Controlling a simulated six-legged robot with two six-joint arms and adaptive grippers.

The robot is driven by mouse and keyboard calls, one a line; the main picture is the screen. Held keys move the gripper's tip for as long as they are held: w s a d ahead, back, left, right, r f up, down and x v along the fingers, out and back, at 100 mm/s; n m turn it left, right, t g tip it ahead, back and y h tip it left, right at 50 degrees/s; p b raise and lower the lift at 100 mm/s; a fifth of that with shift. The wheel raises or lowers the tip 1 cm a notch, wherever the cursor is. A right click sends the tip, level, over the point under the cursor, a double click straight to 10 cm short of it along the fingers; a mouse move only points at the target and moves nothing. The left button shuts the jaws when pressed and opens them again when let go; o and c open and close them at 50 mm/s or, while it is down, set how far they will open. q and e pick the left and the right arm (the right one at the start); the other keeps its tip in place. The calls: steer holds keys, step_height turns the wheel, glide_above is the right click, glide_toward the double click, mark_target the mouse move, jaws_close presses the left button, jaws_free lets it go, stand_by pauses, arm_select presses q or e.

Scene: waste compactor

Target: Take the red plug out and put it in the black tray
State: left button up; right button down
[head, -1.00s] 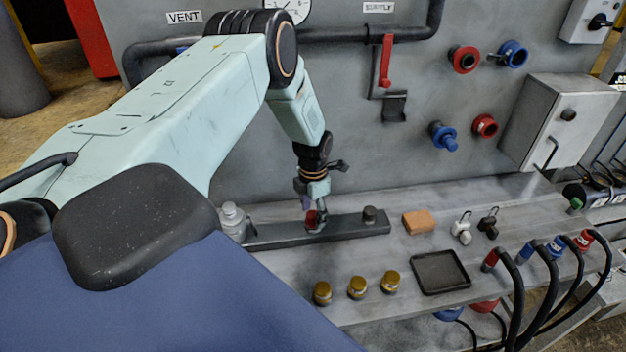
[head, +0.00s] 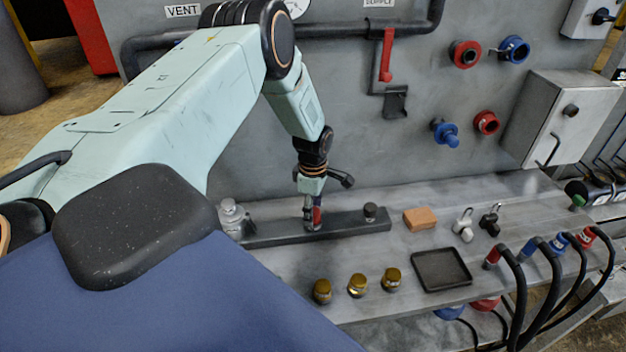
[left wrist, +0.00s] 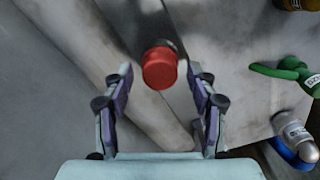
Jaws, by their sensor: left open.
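The red plug (head: 317,216) stands upright on the dark bar on the bench, partly hidden by my left gripper in the head view. In the left wrist view the round red top of the plug (left wrist: 159,70) lies between the fingertips, with a gap on each side. My left gripper (head: 309,214) is open, its fingers at the plug from above. The fingers also show spread in the left wrist view (left wrist: 160,80). The black tray (head: 441,268) lies empty on the bench to the right. My right gripper is not in view.
Several brass caps (head: 357,286) stand along the front edge. An orange block (head: 420,219) and two small valves (head: 463,225) lie behind the tray. Black hoses (head: 517,285) rise right of it.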

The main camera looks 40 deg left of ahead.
arm_select(q)
steer(key=m+b, duration=0.1)
steer(key=m, duration=0.4)
steer(key=shift+m, duration=0.4)
jaws_close()
steer(key=shift+r+n+p, duration=0.15)
steer(key=shift+n+p, duration=1.05)
steer(key=shift+n, duration=1.5)
